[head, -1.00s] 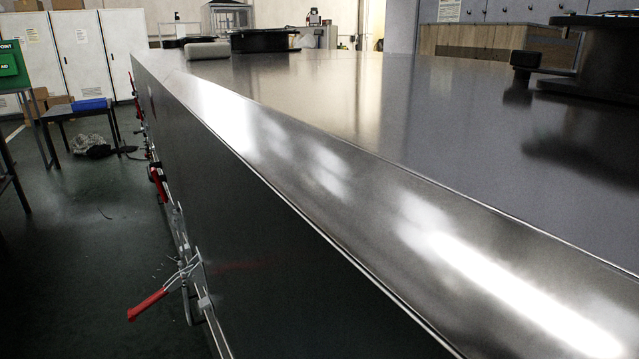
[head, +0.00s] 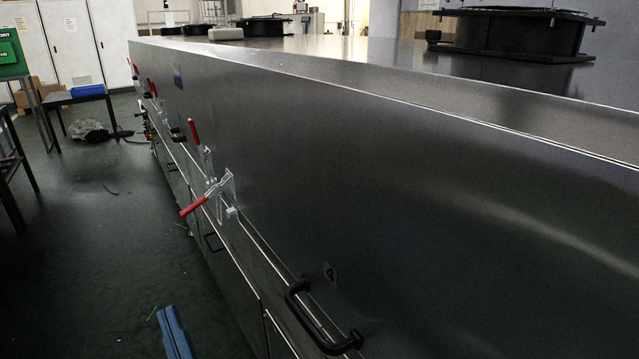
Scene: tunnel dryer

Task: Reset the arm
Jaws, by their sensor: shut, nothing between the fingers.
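My gripper and arm are not recognizable in the head view. The tunnel dryer (head: 420,200) fills most of the view, with a dark metal side and a flat top. Red-handled clamps (head: 208,195) sit along its side, the nearer one with its handle pointing out to the left. A black pull handle (head: 318,322) is fixed low on the near part of the side.
A blue bar-like object (head: 173,332) shows at the bottom edge; I cannot tell what it is. The dark green floor (head: 90,250) left of the dryer is mostly clear. A table with a blue item (head: 87,91) and white cabinets (head: 72,45) stand farther back. A black round fitting (head: 515,33) sits on the dryer's top.

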